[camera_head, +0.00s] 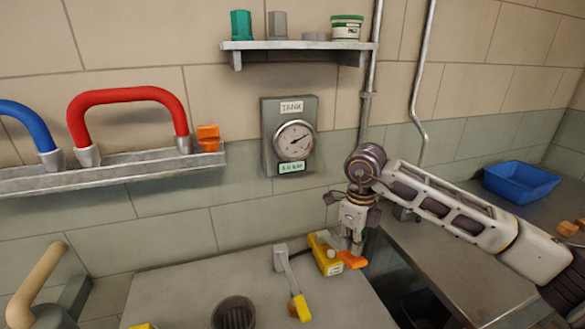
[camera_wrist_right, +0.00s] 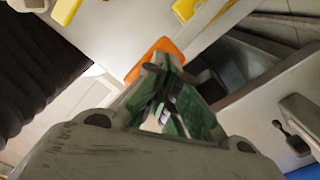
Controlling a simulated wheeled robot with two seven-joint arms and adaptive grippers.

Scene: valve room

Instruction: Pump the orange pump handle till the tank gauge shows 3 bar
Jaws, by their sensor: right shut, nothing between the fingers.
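The orange pump handle (camera_head: 355,262) sticks out at the right of a yellow pump body (camera_head: 325,255) on the grey bench top. My right gripper (camera_head: 356,247) points down just above the handle, fingers shut with nothing between them. In the right wrist view the orange handle (camera_wrist_right: 155,58) shows beyond the fingertips; I cannot tell whether they touch it. The tank gauge (camera_head: 295,137) hangs on the wall under a TANK label. Its needle points to the right and slightly up. A small green label below seems to read 3.0 bar. My left gripper is not in view.
A grey lever with a yellow grip (camera_head: 300,307) stands left of the pump. A black round part (camera_head: 233,312) sits at the front. A rail with red (camera_head: 128,95) and blue handles is at left. A blue tray (camera_head: 520,180) stands on the right bench, beyond a dark gap.

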